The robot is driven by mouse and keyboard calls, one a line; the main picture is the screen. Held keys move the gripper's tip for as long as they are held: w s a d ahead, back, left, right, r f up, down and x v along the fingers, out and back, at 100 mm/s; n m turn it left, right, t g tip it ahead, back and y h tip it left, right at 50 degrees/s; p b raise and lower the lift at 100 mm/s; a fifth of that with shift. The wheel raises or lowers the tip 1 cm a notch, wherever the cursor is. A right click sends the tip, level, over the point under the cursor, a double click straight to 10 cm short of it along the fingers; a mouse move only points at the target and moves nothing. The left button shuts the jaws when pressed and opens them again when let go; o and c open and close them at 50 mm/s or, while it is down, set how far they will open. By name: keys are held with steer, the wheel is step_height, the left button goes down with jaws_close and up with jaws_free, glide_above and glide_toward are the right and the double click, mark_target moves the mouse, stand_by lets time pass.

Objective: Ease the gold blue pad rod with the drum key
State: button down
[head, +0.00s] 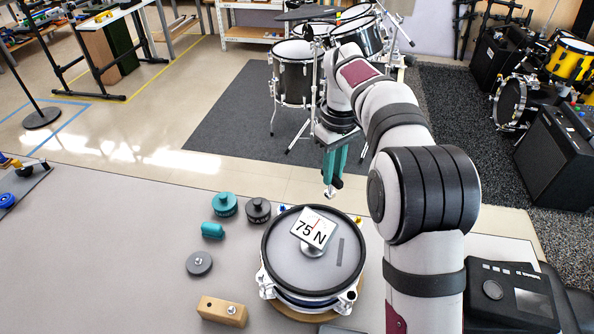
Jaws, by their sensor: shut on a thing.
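A round mesh pad (285,262) with a dark rim and a bluish shell stands on the table. A small gold-yellow mark (357,220) shows at its back right rim, and a small blue mark (281,208) at its back left rim. I cannot make out the rods under them. My gripper (331,186), with teal fingers, points down above and behind the pad's back edge, apart from it. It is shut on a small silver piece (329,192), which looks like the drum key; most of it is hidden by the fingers.
A gauge with a "75 N" card (314,229) stands on the pad's head. Teal and dark weights (224,204), a grey disc (199,263) and a wooden block (222,311) lie to the left. A black device (512,292) is at right.

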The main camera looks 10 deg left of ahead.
steer(key=s+d+r+m, duration=0.1)
steer(key=d+m, duration=0.6)
steer(key=m, duration=0.2)
steer(key=shift+r, duration=0.2)
steer(key=shift+d+f, duration=0.1)
glide_above(359, 218)
steer(key=shift+f, duration=3.2)
steer(key=c, duration=1.3)
jaws_free()
steer(key=shift+f, duration=0.1)
steer(key=shift+c, duration=0.2)
jaws_close()
